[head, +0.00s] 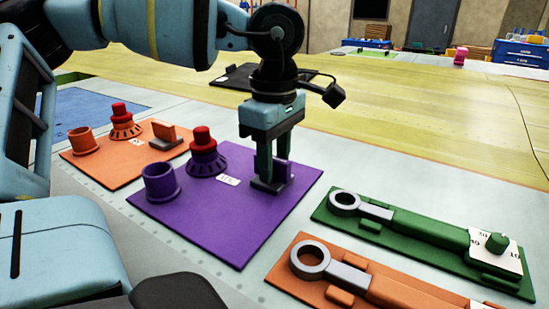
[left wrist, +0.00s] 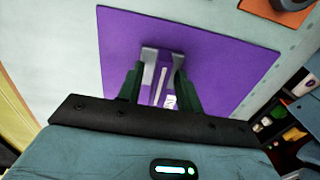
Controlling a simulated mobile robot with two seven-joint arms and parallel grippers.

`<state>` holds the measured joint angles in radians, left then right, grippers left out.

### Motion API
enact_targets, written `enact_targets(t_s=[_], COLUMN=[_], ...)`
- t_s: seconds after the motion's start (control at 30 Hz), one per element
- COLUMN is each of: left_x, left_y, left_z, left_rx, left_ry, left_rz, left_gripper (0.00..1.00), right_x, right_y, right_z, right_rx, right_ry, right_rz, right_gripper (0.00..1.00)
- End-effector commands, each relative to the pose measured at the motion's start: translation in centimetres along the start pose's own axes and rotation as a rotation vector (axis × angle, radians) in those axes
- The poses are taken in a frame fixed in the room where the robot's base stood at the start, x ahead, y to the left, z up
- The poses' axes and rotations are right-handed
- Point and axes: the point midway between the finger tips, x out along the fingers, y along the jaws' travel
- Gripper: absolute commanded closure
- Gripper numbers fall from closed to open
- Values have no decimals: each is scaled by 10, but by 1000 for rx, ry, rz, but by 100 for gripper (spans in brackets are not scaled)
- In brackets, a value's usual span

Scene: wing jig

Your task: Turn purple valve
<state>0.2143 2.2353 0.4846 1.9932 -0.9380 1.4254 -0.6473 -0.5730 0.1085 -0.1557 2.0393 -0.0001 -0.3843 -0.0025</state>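The purple valve handle (head: 282,172) is an upright purple block on a dark grey base (head: 270,185), on a purple plate (head: 225,215) in the head view. My left gripper (head: 274,178) points straight down over it, with one green finger on each side. In the left wrist view the thin purple handle (left wrist: 161,85) stands between the two fingers of the left gripper (left wrist: 161,75), and gaps show beside it, so the fingers look open around it. The fingers hide part of the handle and base. My right gripper is not in view.
On the same plate stand a purple cup (head: 161,184) and a red-topped purple knob (head: 207,158). An orange plate (head: 92,168) with similar parts lies to the left. Green (head: 400,225) and orange (head: 325,292) fixtures lie to the right. A black tray (head: 240,77) is behind.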

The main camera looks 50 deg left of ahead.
Motion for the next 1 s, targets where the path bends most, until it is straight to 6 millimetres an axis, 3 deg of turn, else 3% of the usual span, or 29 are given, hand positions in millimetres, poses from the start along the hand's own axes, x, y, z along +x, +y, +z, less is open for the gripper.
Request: enact_targets(t_s=[0.27, 0.7, 1.0], left_x=[-5, -68, -78], left_y=[0, 0, 0], left_z=[0, 0, 0], left_rx=[-2, -2, 0], left_ry=[1, 1, 1], left_rz=[0, 1, -1], left_gripper=[65, 65, 65], right_x=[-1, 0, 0], right_y=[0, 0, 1], right_z=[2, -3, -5], right_rx=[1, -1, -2], right_ry=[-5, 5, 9], right_rz=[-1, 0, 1], right_gripper=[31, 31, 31])
